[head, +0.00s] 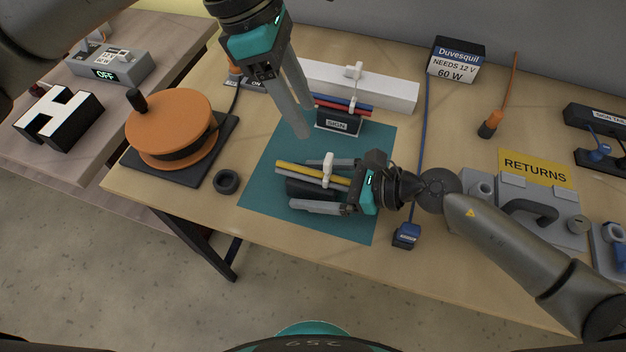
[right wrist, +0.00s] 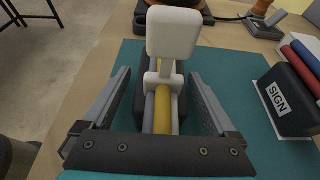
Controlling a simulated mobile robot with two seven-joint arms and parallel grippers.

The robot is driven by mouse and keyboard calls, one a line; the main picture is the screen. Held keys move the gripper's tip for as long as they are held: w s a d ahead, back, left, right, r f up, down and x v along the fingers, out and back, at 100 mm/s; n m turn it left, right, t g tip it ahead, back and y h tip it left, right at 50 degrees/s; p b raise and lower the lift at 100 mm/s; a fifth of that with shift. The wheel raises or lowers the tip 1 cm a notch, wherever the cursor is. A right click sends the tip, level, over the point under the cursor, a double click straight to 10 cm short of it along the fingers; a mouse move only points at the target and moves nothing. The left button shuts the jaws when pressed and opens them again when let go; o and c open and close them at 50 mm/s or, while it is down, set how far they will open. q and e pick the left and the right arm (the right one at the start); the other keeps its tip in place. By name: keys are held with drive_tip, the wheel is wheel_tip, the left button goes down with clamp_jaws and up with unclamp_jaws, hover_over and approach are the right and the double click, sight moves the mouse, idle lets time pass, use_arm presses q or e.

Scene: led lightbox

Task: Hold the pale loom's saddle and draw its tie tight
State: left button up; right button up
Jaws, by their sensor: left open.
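The pale loom, a yellow and a grey cable (head: 296,170), lies over a dark block (head: 303,188) on the teal mat (head: 262,187). A white saddle with an upright tie tab (head: 328,167) sits around the cables. In the right wrist view, the tab (right wrist: 173,34) stands over the yellow cable (right wrist: 163,108). My right gripper (head: 315,184) is open, its fingers on either side of the block, with gaps showing in the right wrist view. My left gripper (head: 304,118) is open and empty, pointing down above the mat, up and left of the tab.
A block marked SIGN (head: 338,121) with red and blue cables stands behind the loom. A white box (head: 392,91) lies behind that. An orange reel (head: 168,122) and a black ring (head: 227,181) are at left. A blue plug (head: 407,235) lies right of the mat.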

clamp_jaws()
drive_tip(key=c, duration=0.5)
unclamp_jaws()
drive_tip(key=shift+c, duration=0.2)
clamp_jaws()
use_arm(q)
drive_tip(key=shift+c, duration=0.3)
idle(0.3)
